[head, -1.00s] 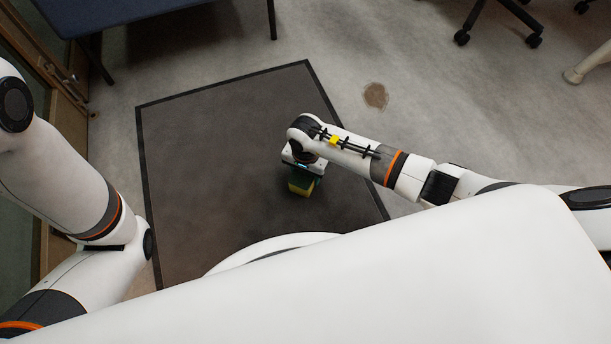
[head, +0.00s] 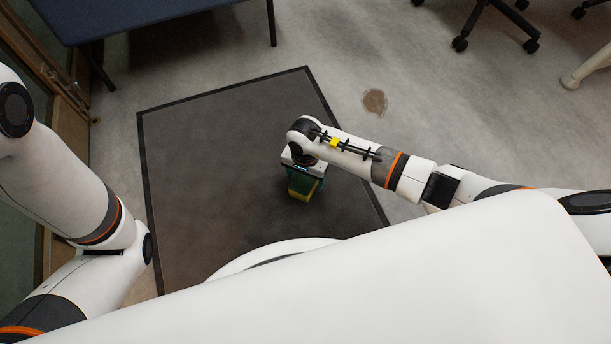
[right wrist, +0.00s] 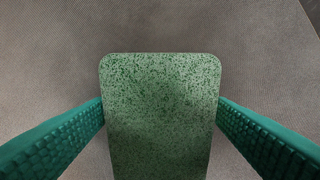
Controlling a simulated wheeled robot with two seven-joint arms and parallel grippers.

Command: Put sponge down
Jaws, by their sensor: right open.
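The sponge (head: 300,196) shows a yellow side in the head view, below my right wrist and over the dark mat. In the right wrist view its speckled green face (right wrist: 160,110) fills the middle. My right gripper (head: 304,188) is open, with one teal ribbed finger on each side of the sponge. The fingers look close to its sides. I cannot tell for sure whether the sponge rests on the mat. My left arm is at the left of the head view, but its gripper is not visible.
The dark mat (head: 215,170) with a black border lies on the grey floor and is otherwise clear. A dark blue table (head: 120,12) is at the top left. Wheeled chair legs (head: 490,25) are at the top right. A brown stain (head: 374,101) marks the floor.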

